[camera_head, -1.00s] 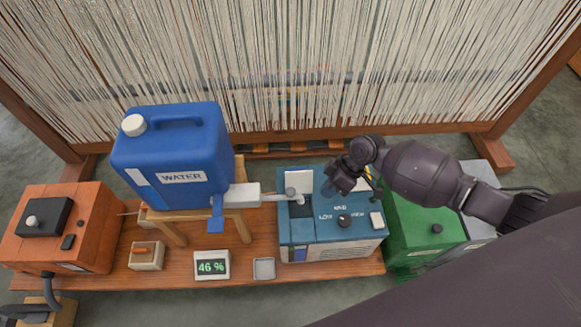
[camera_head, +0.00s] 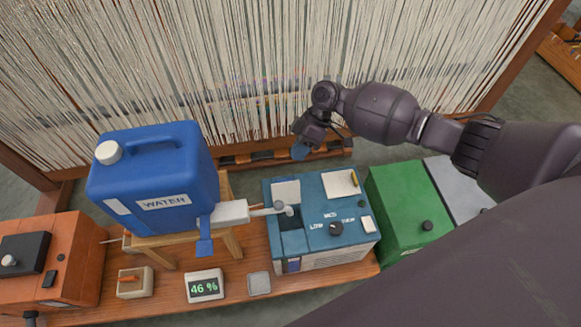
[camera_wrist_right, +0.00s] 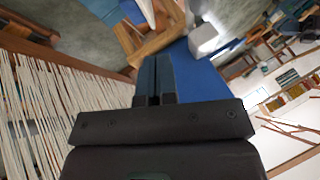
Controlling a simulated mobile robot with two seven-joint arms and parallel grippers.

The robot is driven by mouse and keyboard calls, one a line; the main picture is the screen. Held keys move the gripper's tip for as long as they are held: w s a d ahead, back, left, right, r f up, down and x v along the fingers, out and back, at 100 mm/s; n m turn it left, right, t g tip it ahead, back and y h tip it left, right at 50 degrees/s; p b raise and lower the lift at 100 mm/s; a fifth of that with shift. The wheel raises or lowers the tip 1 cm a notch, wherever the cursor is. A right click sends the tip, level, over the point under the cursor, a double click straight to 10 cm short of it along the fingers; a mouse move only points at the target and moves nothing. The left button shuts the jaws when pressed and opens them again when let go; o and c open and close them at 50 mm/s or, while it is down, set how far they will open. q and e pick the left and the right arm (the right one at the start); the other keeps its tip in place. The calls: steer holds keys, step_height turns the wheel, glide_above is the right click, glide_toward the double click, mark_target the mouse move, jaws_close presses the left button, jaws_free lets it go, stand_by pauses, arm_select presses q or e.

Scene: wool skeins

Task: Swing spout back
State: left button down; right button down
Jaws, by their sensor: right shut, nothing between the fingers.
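The blue water container (camera_head: 155,178) stands on a wooden stand. Its white spout (camera_head: 232,212) sticks out to the right, and its grey tip (camera_head: 279,208) is over the opening in the top of the blue machine (camera_head: 325,200). My right gripper (camera_head: 301,151) is shut and empty, above and behind the blue machine, apart from the spout. My left gripper is not in view.
The loom's hanging threads (camera_head: 240,70) are close behind my right gripper. A green box (camera_head: 405,205) stands right of the blue machine and an orange box (camera_head: 60,255) at the left. A display reading 46 % (camera_head: 204,287) and a small grey tray (camera_head: 258,283) are in front.

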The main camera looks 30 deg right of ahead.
mark_target(285, 185)
steer(key=b+x, duration=0.1)
steer(key=x, duration=0.8)
steer(key=shift+f, duration=0.15)
steer(key=shift+s+a+r, duration=0.25)
steer(key=shift+s+a, duration=0.65)
steer(key=shift+s, duration=0.25)
steer(key=shift+s+a+f, duration=0.1)
steer(key=shift+s+a, duration=0.15)
steer(key=shift+s, duration=0.15)
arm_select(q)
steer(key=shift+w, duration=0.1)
arm_select(e)
steer(key=shift+s, duration=0.1)
arm_select(q)
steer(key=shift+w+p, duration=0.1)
steer(key=shift+p, duration=0.2)
